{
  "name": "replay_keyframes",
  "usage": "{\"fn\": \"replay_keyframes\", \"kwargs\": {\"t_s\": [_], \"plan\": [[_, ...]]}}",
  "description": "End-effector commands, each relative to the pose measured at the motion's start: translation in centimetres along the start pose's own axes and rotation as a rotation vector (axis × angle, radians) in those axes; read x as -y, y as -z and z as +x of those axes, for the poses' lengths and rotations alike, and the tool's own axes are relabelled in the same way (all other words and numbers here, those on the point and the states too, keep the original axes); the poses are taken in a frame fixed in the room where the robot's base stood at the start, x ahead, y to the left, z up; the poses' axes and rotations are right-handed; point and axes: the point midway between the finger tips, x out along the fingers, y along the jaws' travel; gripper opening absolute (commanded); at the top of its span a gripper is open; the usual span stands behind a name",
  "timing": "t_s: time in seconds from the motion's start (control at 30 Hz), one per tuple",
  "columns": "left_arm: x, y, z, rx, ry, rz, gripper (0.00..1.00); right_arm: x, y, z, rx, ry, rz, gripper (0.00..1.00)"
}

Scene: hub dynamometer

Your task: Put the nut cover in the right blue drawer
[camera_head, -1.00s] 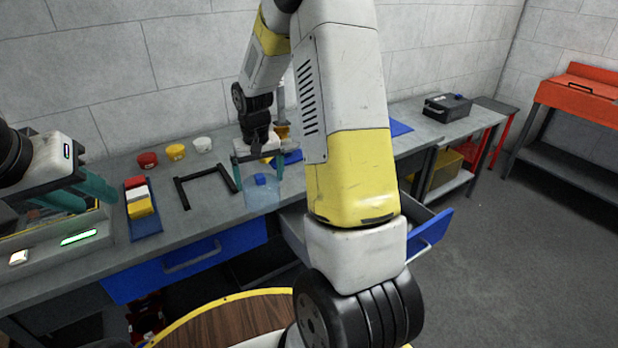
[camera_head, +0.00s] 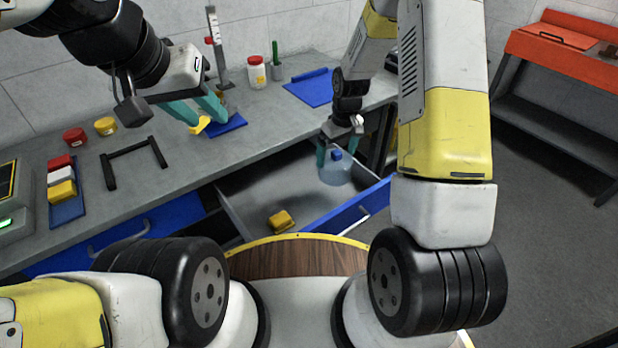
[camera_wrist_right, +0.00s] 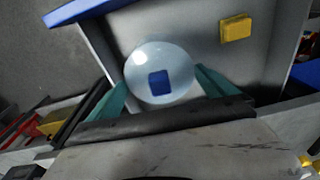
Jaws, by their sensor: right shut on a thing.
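The nut cover is a clear dome with a blue knob (camera_head: 337,172). My right gripper (camera_head: 338,158) is shut on it, and its teal fingers are on either side in the wrist view (camera_wrist_right: 158,70). The cover is over the right part of the open right blue drawer (camera_head: 340,212). Whether it touches the drawer floor is hard to tell. The drawer's grey interior also shows in the wrist view (camera_wrist_right: 205,55). My left gripper (camera_head: 203,112) is above the bench with its fingers apart, near a small yellow piece (camera_head: 201,125).
A yellow block (camera_head: 281,220) lies in the open drawer, left of the cover. The left blue drawer (camera_head: 145,228) is shut. On the bench are a black frame (camera_head: 135,158), a blue tray (camera_head: 68,208) with blocks, coloured jars, and a blue mat (camera_head: 310,88).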

Motion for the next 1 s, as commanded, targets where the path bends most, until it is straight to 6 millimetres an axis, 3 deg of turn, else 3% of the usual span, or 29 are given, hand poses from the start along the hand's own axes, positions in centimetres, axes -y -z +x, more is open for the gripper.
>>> {"fn": "replay_keyframes", "kwargs": {"t_s": [0.2, 0.4, 0.57, 0.8, 1.0], "plan": [[0.0, 0.0, 0.0, 0.000, 0.000, 0.000, 0.36, 0.3, -0.2, 4.2, 0.000, 0.008, -0.081, 0.53], [0.0, 0.0, 0.0, 0.000, 0.000, 0.000, 0.36, 0.2, -0.5, 7.3, -0.002, 0.007, -0.079, 0.53], [0.0, 0.0, 0.0, 0.000, 0.000, 0.000, 0.36, 0.2, -0.6, 8.4, -0.001, 0.007, -0.078, 0.53], [0.0, 0.0, 0.0, 0.000, 0.000, 0.000, 0.36, 0.2, -1.0, 11.4, -0.002, 0.006, -0.076, 0.53], [0.0, 0.0, 0.0, 0.000, 0.000, 0.000, 0.36, 0.2, -0.9, 11.4, -0.004, 0.006, -0.076, 0.53]]}}
